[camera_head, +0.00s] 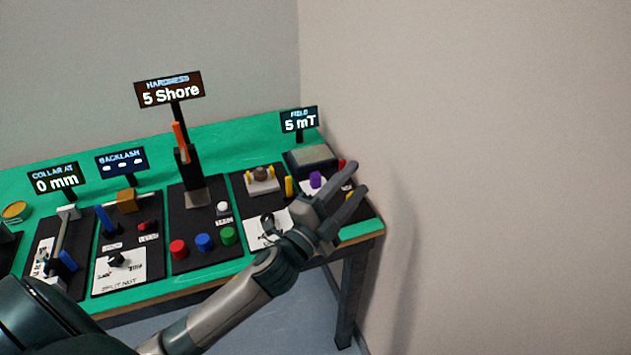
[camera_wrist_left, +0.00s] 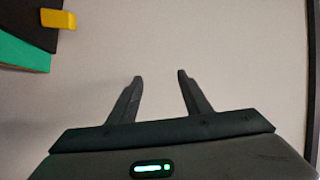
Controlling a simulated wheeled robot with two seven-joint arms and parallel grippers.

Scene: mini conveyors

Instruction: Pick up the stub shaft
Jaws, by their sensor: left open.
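My left gripper (camera_head: 354,183) is open, above the right end of the green bench, its fingers pointing up and right. In the left wrist view its two fingers (camera_wrist_left: 160,76) stand apart with only a pale surface between them. Small parts lie near it on the right-hand black board: a yellow upright piece (camera_head: 289,187), a purple piece (camera_head: 316,180) and a small red piece (camera_head: 341,163). I cannot tell which part is the stub shaft. A yellow piece (camera_wrist_left: 58,19) also shows at the top left of the left wrist view. My right gripper is not in view.
The green bench (camera_head: 235,146) carries several black boards. Signs on posts rise behind, including the tall hardness sign (camera_head: 169,90) and the field sign (camera_head: 299,120). Red, blue and green buttons (camera_head: 204,242) sit mid-bench. A wall (camera_head: 480,150) stands close on the right.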

